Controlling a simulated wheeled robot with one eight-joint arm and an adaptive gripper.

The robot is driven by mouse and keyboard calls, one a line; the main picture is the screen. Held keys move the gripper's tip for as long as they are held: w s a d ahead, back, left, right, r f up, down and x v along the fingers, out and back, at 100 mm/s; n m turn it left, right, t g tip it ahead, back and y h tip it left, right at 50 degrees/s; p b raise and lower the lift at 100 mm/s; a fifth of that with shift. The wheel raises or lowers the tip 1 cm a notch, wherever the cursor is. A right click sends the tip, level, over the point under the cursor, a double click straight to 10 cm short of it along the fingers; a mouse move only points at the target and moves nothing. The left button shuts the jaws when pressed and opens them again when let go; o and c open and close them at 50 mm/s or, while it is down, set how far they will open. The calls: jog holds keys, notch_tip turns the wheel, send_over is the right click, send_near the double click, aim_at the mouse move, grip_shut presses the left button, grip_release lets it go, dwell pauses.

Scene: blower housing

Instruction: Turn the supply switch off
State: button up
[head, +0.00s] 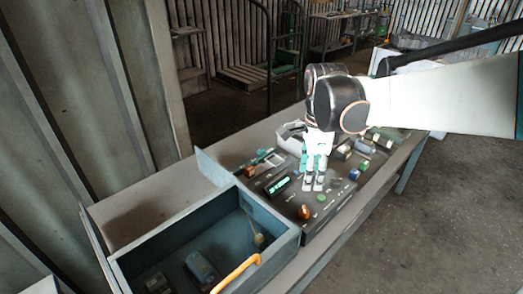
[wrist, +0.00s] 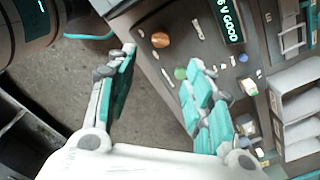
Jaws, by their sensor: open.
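A dark control panel (head: 335,208) lies on the bench and carries several knobs and buttons. An orange knob (head: 305,212) sits near its front corner; it also shows in the wrist view (wrist: 160,40). A green button (head: 321,198) is close to the knob and also shows in the wrist view (wrist: 180,73). A lit display (head: 278,186) ends in "V GOOD" in the wrist view (wrist: 230,20). No readable label tells which control is the supply switch. My gripper (head: 313,185) is open and empty over the panel, its fingers apart in the wrist view (wrist: 163,57).
A blue-grey open box (head: 148,256) with an orange handle (head: 236,273) stands left of the panel. Pale bins (wrist: 295,105) lie at the right in the wrist view. The concrete floor (head: 455,190) right of the bench is clear. Shelving and a trolley stand behind.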

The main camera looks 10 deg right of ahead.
aim_at(305, 209)
notch_tip(305, 209, down, 14)
jog(key=b, duration=0.4)
jog(key=shift+r+b, duration=0.1)
jog(key=shift+b, duration=0.2)
jog(key=shift+c, duration=0.2)
jog(key=c, duration=1)
jog(key=shift+c, duration=0.2)
